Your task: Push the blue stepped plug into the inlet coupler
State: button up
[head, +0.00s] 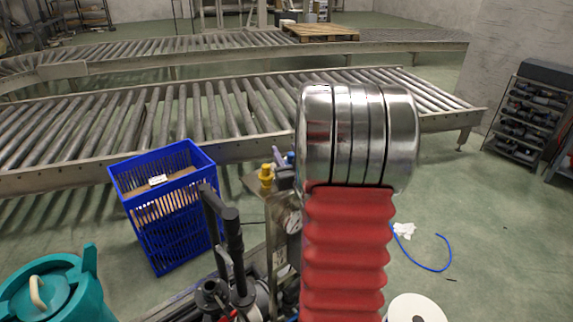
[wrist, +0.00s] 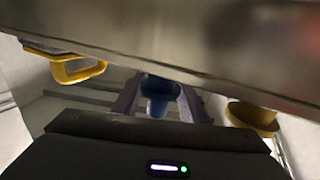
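The blue stepped plug (wrist: 157,94) shows near the middle of the wrist view, wider at the top and narrower below. My gripper (wrist: 160,92) has its two grey-purple fingers on either side of the plug, and the plug's wide part fills the gap between their tips. The far end of the plug is hidden beneath a broad metal edge across the top of that view. I cannot clearly make out the inlet coupler in either view. In the head view, a large part close to the camera hides much of the area right of the middle.
A yellow handle (wrist: 65,68) and a yellow round part (wrist: 252,115) flank the fingers. The head view shows a yellow fitting (head: 266,176), a gauge (head: 292,222), a blue crate (head: 168,205), a teal container (head: 60,290) and roller conveyors (head: 120,130).

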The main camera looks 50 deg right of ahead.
jog(key=shift+c, duration=0.3)
jog(key=shift+s, duration=0.1)
grip_shut()
notch_tip(320, 180, up, 10)
dwell(0.8)
dwell(0.6)
